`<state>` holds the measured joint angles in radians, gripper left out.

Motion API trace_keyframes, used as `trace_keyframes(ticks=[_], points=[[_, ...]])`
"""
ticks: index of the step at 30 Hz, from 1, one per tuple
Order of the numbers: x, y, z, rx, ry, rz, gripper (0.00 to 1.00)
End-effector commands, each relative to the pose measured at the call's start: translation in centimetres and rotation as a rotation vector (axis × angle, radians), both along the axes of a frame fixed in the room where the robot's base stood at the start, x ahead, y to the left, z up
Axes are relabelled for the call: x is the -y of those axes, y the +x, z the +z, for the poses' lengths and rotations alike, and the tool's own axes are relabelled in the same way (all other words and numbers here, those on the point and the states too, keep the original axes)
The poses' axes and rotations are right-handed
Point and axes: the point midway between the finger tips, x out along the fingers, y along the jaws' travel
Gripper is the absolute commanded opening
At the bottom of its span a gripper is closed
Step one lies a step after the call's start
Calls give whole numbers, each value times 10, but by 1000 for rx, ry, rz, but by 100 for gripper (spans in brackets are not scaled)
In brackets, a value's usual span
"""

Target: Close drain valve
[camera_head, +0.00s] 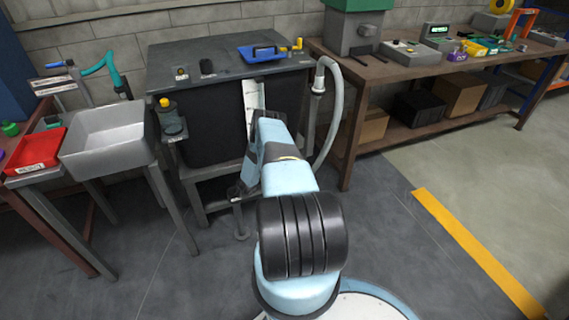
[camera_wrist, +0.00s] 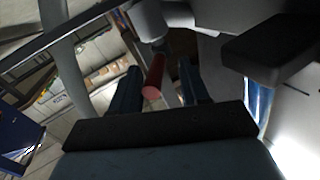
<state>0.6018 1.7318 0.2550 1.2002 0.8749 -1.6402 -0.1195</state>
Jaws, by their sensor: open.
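In the wrist view a red valve handle (camera_wrist: 153,77) sticks out toward the camera below a pale grey fitting (camera_wrist: 150,22). My gripper (camera_wrist: 160,68) is open, with one dark blue finger on each side of the red handle. I see a gap beside the handle, and I cannot tell whether a finger touches it. In the head view the black tank (camera_head: 200,125) stands on a grey stand, and my arm is in front of it. The red handle is hidden there.
A grey sink (camera_head: 108,138) and a red tray (camera_head: 35,152) are left of the tank. A pale hose (camera_head: 332,110) hangs at its right. A workbench (camera_head: 400,72) with tools and boxes runs along the right wall. The floor at right is clear.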

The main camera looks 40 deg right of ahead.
Motion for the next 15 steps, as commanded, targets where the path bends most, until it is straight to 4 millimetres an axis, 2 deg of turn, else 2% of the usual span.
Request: trace_keyframes(ticks=[6,12,15], points=[[-44,-1,-1,-2,2,2,45],[-74,-3,-1,-1,0,0,45],[-82,-4,-1,-1,-1,0,45]])
